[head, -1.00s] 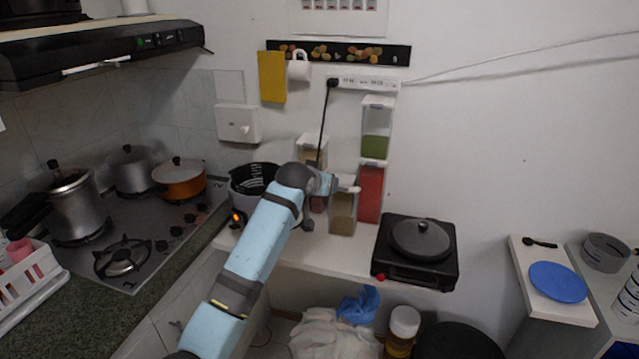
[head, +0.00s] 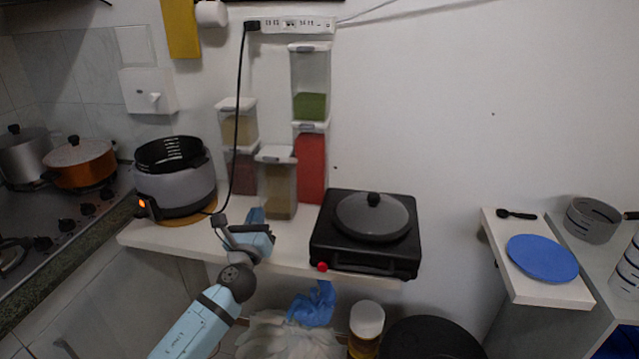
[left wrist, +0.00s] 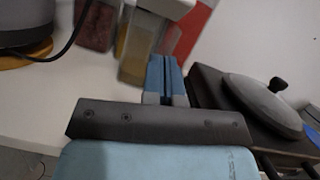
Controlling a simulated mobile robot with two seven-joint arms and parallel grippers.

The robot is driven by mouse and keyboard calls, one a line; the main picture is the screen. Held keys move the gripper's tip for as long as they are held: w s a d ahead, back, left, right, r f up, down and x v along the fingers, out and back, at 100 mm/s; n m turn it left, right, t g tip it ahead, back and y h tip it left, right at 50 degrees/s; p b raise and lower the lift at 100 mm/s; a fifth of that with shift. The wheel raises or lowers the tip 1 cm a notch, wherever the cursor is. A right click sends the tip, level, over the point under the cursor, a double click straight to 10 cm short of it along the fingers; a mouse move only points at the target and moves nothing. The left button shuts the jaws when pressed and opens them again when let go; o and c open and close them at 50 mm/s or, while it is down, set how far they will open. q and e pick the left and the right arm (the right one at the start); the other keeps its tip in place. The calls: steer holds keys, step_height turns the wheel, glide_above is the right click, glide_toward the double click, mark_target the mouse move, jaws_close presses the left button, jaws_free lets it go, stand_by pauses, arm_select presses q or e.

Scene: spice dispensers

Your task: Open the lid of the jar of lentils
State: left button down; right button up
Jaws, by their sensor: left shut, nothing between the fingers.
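Several clear dispensers with white lids stand stacked against the wall; I cannot tell for sure which one holds lentils. The front jar (head: 280,192) has brownish-tan contents, and its lid (head: 276,154) looks closed. Behind it are a jar with green contents (head: 310,105) on top of a red one (head: 310,165), and a pale yellowish one (head: 238,125) on top of a dark red one (head: 242,172). My left gripper (head: 257,214) is shut and empty, low in front of the front jar.
A grey cooker (head: 175,180) stands left on the shelf (head: 190,238), with a black cord beside it. A black hotplate (head: 350,258) with a lidded pan (head: 373,215) stands right of the jars. A blue plate (head: 542,258) lies on the far-right counter.

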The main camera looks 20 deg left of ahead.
arm_select(q)
steer(key=f+m, duration=0.1)
steer(key=m, duration=0.1)
steer(key=m+h, duration=0.1)
glide_toward(276, 159)
steer(key=w+a+f, duration=0.2)
steer(key=w+f, duration=0.2)
steer(key=w, duration=0.1)
steer(key=shift+t, duration=0.4)
steer(key=r, duration=0.1)
steer(key=w+r+p, duration=0.2)
steer(key=r, duration=0.1)
steer(key=shift+w+a, duration=0.1)
steer(key=shift+a, duration=0.1)
arm_select(e)
steer(key=shift+s+d+f, duration=0.2)
steer(key=shift+s, duration=0.05)
arm_select(q)
steer(key=shift+r, duration=0.1)
arm_select(e)
steer(key=shift+r, duration=0.1)
